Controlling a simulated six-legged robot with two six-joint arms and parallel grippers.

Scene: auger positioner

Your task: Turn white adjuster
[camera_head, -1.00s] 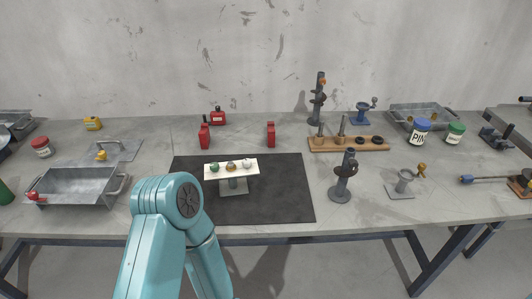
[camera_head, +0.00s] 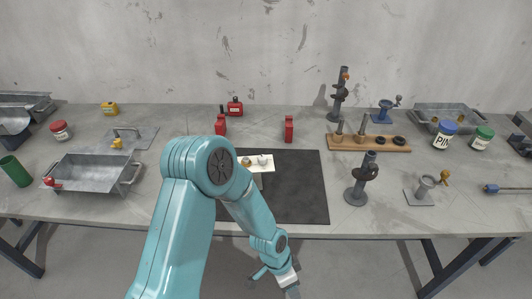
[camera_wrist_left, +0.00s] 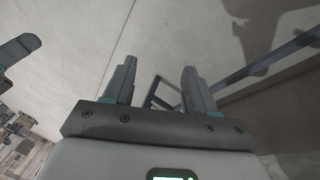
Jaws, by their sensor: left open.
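The white adjuster (camera_head: 262,160) is a small white knob on a cream plate (camera_head: 267,168) on a short stand, on the black mat. A brass knob (camera_head: 246,161) sits to its left. My teal left arm hides the left part of the plate, where a green knob showed earlier. My left gripper (camera_head: 290,290) is low in front of the table, at the bottom edge of the head view, well away from the plate. In the left wrist view its two fingers (camera_wrist_left: 158,68) are apart with nothing between them.
A metal tray (camera_head: 92,158) is at the left. Red canisters (camera_head: 289,128) stand behind the mat. A dark post fixture (camera_head: 362,180) stands right of the mat (camera_head: 305,195), with a wooden rack (camera_head: 370,146) behind it. The mat's right part is clear.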

